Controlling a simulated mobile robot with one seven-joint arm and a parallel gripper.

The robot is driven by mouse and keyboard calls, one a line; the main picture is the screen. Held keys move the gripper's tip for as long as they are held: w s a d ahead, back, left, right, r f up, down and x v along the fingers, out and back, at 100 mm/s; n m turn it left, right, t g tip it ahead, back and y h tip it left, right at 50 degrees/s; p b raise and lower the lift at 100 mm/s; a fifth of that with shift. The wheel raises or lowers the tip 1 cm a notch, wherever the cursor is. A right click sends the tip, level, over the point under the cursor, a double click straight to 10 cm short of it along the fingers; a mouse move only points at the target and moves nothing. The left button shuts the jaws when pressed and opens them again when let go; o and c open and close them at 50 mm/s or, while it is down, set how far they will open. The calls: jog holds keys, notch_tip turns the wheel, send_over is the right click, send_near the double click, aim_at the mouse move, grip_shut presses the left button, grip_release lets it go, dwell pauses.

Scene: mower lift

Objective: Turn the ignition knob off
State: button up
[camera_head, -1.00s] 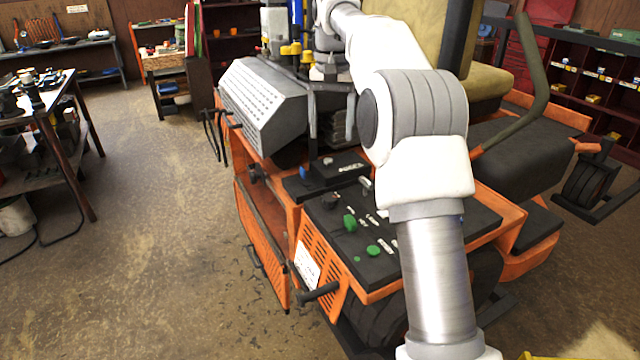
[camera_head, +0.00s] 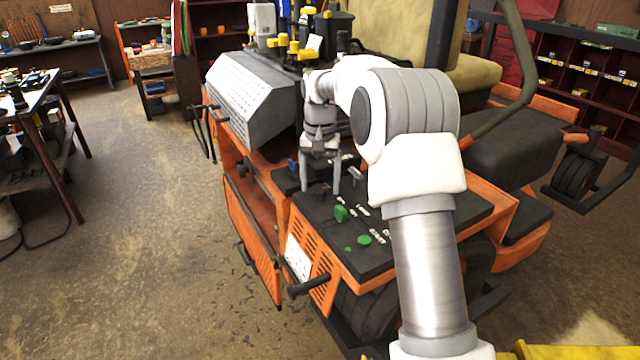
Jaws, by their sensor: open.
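The mower's black control panel (camera_head: 390,232) is set in an orange body and carries several controls. A dark knob (camera_head: 321,193) sits near its upper left corner; I take it for the ignition knob, but its label cannot be read. My gripper (camera_head: 320,190) points down over this knob, fingers apart on its left and right. I cannot tell whether the fingers touch it. A green knob (camera_head: 341,213) and a flatter green button (camera_head: 364,240) are nearer to me on the panel.
A grey lever (camera_head: 355,175) stands on the panel just right of my gripper. A grey perforated engine cover (camera_head: 258,100) lies behind to the left.

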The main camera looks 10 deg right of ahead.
jog(key=shift+f, duration=0.15)
jog(key=shift+c, duration=0.3)
grip_shut()
jog(key=shift+n+p, duration=0.3)
jog(key=shift+n, duration=0.1)
jog(key=n+p, duration=0.2)
jog(key=n, duration=0.2)
jog(key=shift+n, duration=0.4)
jog(key=n+p, duration=0.2)
jog(key=n, duration=0.4)
jog(key=shift+n, duration=0.3)
